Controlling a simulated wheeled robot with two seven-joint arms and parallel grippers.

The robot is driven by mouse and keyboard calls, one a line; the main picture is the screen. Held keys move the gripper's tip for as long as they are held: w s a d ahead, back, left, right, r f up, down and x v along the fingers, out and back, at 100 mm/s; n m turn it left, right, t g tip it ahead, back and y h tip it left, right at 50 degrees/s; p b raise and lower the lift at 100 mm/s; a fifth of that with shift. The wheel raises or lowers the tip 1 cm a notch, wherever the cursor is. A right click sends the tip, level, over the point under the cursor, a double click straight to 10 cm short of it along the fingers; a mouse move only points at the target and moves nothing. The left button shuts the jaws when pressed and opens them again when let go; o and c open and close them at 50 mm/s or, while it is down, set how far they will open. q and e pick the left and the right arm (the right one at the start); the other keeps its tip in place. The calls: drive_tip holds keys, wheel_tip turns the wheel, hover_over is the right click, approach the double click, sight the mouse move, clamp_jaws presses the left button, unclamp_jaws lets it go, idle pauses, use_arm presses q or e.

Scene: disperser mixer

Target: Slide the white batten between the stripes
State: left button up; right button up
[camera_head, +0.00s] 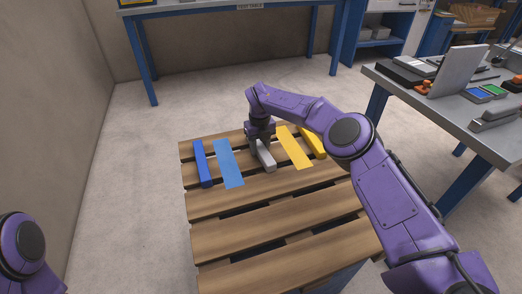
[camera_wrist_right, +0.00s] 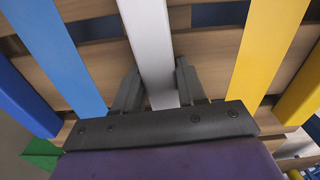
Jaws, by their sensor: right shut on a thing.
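The white batten (camera_head: 266,156) lies on the wooden pallet (camera_head: 250,230), between a flat light-blue stripe (camera_head: 229,165) on its left and a flat yellow stripe (camera_head: 294,147) on its right. My right gripper (camera_head: 259,145) reaches down onto the batten near its far end. In the right wrist view the two fingers (camera_wrist_right: 156,88) stand on either side of the white batten (camera_wrist_right: 149,35) and are shut on it. The light-blue stripe (camera_wrist_right: 58,50) and yellow stripe (camera_wrist_right: 262,50) run on both sides, apart from the fingers. Only part of my left arm shows; its gripper is out of view.
A raised dark-blue batten (camera_head: 203,163) lies left of the light-blue stripe. A raised yellow batten (camera_head: 314,142) lies right of the yellow stripe, partly behind my right arm. A grey workbench (camera_head: 447,108) stands at the right. The pallet's near boards are bare.

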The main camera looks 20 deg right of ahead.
drive_tip(key=o, duration=1.2)
